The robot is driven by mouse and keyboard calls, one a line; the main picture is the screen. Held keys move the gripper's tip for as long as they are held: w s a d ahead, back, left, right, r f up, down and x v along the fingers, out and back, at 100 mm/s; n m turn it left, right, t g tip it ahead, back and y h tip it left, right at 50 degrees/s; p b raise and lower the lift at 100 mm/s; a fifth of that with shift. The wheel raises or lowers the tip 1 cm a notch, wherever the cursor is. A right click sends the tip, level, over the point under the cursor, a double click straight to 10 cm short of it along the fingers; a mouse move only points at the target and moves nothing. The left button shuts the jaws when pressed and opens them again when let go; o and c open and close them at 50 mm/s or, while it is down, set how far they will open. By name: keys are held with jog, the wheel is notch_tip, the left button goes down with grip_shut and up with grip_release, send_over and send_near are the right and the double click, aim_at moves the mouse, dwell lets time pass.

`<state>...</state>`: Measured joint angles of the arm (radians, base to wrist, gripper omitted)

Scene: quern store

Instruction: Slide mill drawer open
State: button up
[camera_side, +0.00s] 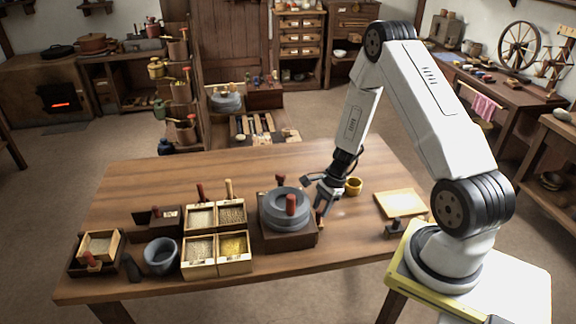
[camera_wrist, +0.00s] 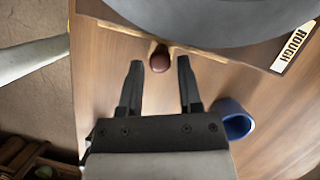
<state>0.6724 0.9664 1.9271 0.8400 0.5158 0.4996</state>
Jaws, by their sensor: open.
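The mill has round grey stones (camera_side: 286,208) with red-topped handles, on a dark square wooden base (camera_side: 287,240). In the wrist view the grey stone (camera_wrist: 215,15) fills the top. Below it lies the pale edge of the drawer (camera_wrist: 205,53), with a reddish-brown knob (camera_wrist: 159,59) sticking out towards me. My gripper (camera_wrist: 160,66) is open, with one finger on each side of the knob and gaps showing on both sides. In the side view my gripper (camera_side: 321,206) is low at the mill's right side. The side view does not clearly show how far the drawer is out.
A blue cup (camera_wrist: 235,121) stands close beside my right finger. Grain boxes (camera_side: 217,240) and a grey mortar (camera_side: 161,256) are left of the mill. A pale board (camera_side: 401,204) lies to the right.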

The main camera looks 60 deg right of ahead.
jog(key=shift+a+f, duration=0.1)
jog(key=shift+f, duration=0.1)
grip_shut()
dwell(1.4)
